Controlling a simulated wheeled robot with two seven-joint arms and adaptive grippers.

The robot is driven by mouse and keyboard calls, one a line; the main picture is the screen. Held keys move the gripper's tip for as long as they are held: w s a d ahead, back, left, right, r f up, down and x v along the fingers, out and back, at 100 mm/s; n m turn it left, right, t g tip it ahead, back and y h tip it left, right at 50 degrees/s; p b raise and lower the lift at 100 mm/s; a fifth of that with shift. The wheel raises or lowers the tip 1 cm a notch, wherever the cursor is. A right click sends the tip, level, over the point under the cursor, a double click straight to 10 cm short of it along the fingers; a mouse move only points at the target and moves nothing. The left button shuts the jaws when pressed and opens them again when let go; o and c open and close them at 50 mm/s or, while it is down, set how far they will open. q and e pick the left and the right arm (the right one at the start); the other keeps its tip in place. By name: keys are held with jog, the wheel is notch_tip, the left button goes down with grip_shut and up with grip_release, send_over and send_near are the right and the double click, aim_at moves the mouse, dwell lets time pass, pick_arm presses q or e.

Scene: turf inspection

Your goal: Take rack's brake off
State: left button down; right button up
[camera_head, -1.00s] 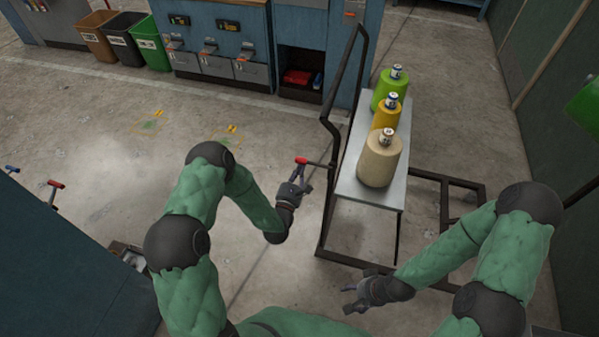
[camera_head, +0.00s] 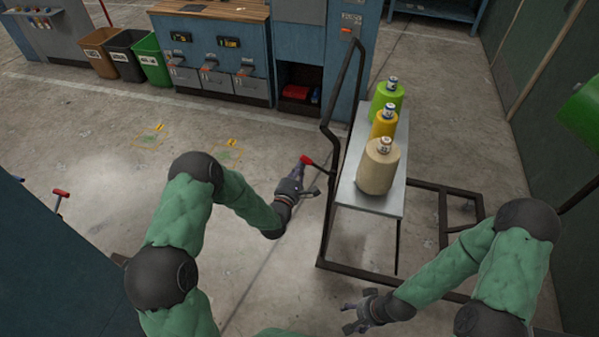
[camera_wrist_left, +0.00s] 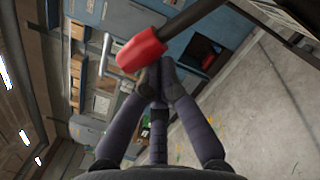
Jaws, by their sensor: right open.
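The rack (camera_head: 396,203) is a dark-framed cart with a grey top. A lever with a red grip (camera_head: 306,160) sticks out from its left side, most likely the brake. My left gripper (camera_head: 300,172) is at that grip, its fingers just below it. In the left wrist view the red grip (camera_wrist_left: 141,50) is right at the fingertips (camera_wrist_left: 157,78), which are drawn together. They look to be against its underside, not around it, though the contact is partly hidden. My right gripper (camera_head: 350,316) is open and empty, low, in front of the rack.
A blue machine (camera_head: 213,50) and several bins stand at the back. A blue cabinet (camera_head: 55,265) is at left. Floor left of the rack is clear.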

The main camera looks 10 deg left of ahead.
aim_at(307, 161)
pick_arm(q)
jog(key=shift+d+r+m, duration=0.2)
jog(key=shift+r+m, duration=0.3)
jog(key=shift+d+r+m, duration=0.15)
jog(key=shift+r+m, duration=0.35)
jog(key=shift+d+r+m+h, duration=0.15)
jog(key=shift+d+r+m, duration=0.1)
jog(key=shift+r+m, duration=0.3)
jog(key=shift+d+r+m+h, duration=0.15)
jog(key=shift+d+r+m, duration=0.15)
jog(key=shift+m, duration=0.35)
jog(key=shift+d+r, duration=0.5)
jog(key=shift+r, duration=0.05)
